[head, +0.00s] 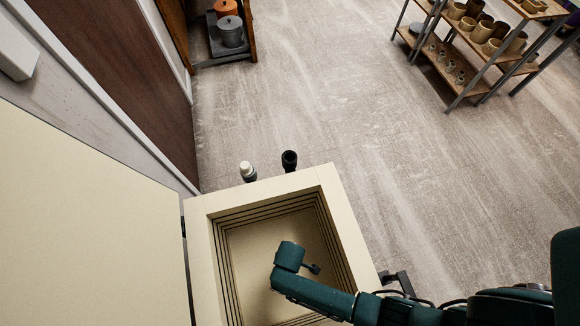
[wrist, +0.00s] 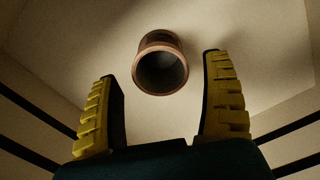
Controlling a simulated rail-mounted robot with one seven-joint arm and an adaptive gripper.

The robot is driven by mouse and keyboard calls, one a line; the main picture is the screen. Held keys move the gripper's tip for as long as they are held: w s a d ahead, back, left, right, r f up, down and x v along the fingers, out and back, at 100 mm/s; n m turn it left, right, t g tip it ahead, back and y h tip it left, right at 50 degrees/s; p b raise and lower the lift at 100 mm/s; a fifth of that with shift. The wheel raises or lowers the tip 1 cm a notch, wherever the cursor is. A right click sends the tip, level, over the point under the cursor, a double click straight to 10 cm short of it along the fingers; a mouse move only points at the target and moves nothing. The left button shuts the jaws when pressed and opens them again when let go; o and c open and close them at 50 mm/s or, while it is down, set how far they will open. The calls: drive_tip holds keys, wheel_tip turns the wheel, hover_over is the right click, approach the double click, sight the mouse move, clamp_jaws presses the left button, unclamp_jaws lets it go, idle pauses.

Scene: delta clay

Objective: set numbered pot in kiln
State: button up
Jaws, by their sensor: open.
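The kiln (head: 345,220) is a cream square chamber with a grooved inner wall, open at the top. Its lid or door (head: 90,215) stands open at the left. My arm reaches into the chamber in the head view. A reddish-brown round pot (wrist: 160,42) shows in the wrist view on the pale kiln floor, its dark mouth facing the camera. My gripper (wrist: 160,78) is open, its yellow ribbed fingers on either side of the pot and apart from it. No number can be read. My arm hides the pot in the head view.
Two small bottle-like objects, one white-topped (head: 247,170) and one black (head: 289,160), stand by the kiln's far rim. Shelves with several pots (head: 480,40) stand at the upper right. A cabinet with lidded pots (head: 230,30) is at the top. The floor between is clear.

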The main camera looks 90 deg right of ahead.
wheel_tip(320, 180, up, 7)
drive_tip(key=p, duration=0.5)
drive_tip(key=shift+p, duration=0.35)
